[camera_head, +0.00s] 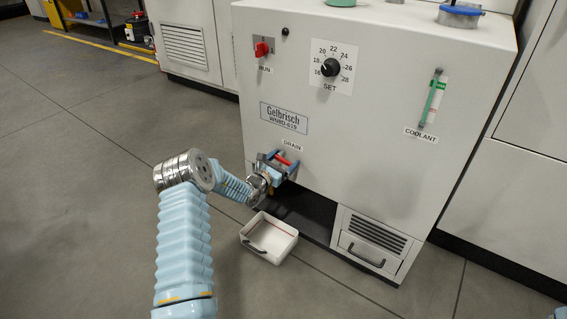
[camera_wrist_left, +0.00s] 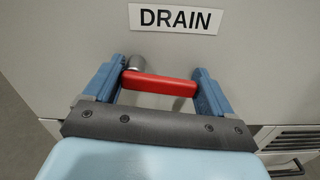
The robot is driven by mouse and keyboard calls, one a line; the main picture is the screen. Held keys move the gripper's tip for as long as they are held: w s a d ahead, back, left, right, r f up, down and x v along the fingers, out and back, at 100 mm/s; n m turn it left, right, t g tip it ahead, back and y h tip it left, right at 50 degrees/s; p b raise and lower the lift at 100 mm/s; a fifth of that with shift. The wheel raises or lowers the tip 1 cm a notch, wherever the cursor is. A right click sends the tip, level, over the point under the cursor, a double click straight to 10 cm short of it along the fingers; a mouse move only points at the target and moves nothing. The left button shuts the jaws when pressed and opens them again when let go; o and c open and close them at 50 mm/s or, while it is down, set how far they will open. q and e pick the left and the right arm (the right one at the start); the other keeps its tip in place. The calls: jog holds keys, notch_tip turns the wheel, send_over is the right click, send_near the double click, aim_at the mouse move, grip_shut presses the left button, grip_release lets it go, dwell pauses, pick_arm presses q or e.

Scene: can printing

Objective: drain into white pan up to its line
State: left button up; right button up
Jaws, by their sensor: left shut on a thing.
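The white pan (camera_head: 283,251) sits on the floor at the foot of the machine, below the drain, with a dark handle on its front and a reddish line on its inner wall. My left gripper (camera_head: 284,160) is at the drain under the DRAIN label (camera_head: 292,144). It is shut on the red drain handle (camera_wrist_left: 159,84), which lies crosswise between its blue fingers in the left wrist view (camera_wrist_left: 160,88). A grey metal valve part shows behind the handle's left end. The drain's outlet is hidden by my gripper, and I cannot make out any liquid in the pan.
The machine (camera_head: 390,130) carries a red RUN switch (camera_head: 263,48), a SET dial (camera_head: 331,67) and a COOLANT sight glass (camera_head: 433,97). A vented box (camera_head: 371,244) stands right of the pan. The floor left of the pan is clear.

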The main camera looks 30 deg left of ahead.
pick_arm(q)
jog(key=m+b, duration=0.1)
jog(key=m, duration=0.1)
jog(key=f+m+b, duration=0.1)
jog(key=b, duration=0.1)
jog(key=shift+a+f+m, duration=0.1)
jog(key=shift+f+m, duration=0.05)
jog(key=shift+m, duration=0.25)
jog(key=shift+a+f+m+b, duration=0.1)
jog(key=shift+a+m+b, duration=0.05)
jog(key=shift+m+b, duration=1)
jog(key=o, duration=0.9)
jog(key=shift+c, duration=0.2)
jog(key=s+a, duration=0.1)
jog(key=s, duration=1.2)
jog(key=shift+s+p, duration=0.4)
jog(key=shift+p, duration=0.05)
